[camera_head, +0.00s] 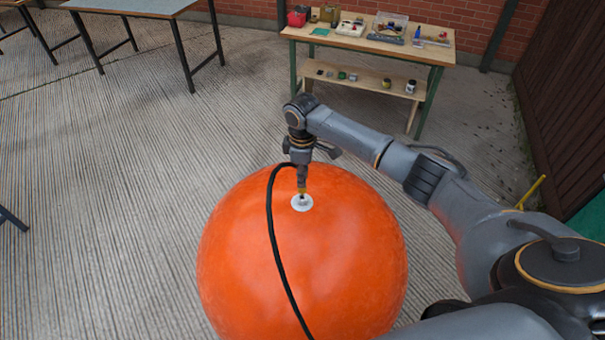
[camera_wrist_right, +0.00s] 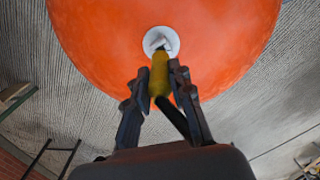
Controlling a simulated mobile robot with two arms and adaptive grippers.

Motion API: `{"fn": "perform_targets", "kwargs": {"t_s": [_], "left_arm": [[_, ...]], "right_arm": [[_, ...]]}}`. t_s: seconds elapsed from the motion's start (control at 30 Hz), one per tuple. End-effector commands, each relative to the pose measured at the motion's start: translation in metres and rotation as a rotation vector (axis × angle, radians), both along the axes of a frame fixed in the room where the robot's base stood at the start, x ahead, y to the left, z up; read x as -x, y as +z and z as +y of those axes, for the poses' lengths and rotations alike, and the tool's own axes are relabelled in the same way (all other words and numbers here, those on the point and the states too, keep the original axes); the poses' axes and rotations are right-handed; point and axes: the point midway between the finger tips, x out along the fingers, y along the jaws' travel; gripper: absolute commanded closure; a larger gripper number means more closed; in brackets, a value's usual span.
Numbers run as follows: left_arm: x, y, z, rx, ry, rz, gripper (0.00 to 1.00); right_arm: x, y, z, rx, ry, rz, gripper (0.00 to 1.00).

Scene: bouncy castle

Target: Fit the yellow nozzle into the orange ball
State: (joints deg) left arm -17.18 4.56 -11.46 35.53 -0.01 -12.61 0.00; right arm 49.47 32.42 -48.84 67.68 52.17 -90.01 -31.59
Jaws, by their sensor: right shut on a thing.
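The large orange ball (camera_head: 310,265) stands on the floor in front of me, with a white round valve patch (camera_head: 302,203) on its upper side. My right gripper (camera_head: 302,185) is above the patch, shut on the yellow nozzle (camera_head: 302,191). In the right wrist view the yellow nozzle (camera_wrist_right: 159,75) sits between the fingers (camera_wrist_right: 160,88) and points at the white patch (camera_wrist_right: 160,41). Its tip overlaps the patch in the picture; I cannot tell whether it is inside the opening. A black hose (camera_head: 274,235) runs from the nozzle down across the ball. My left gripper is not in view.
A wooden workbench (camera_head: 436,50) with tools and boxes stands at the back, with a lower shelf (camera_head: 350,83). A grey-topped table (camera_head: 130,7) is at the back left. The ribbed floor (camera_head: 110,200) left of the ball is clear.

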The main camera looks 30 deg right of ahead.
Motion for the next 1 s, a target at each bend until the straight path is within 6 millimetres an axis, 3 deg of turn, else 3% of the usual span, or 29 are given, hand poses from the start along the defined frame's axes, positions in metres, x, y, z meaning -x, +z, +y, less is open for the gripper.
{"fn": "perform_targets", "kwargs": {"t_s": [1.0], "left_arm": [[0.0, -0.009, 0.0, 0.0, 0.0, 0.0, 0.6]], "right_arm": [[0.0, -0.024, 0.001, -0.001, 0.001, 0.001, 1.0]]}}
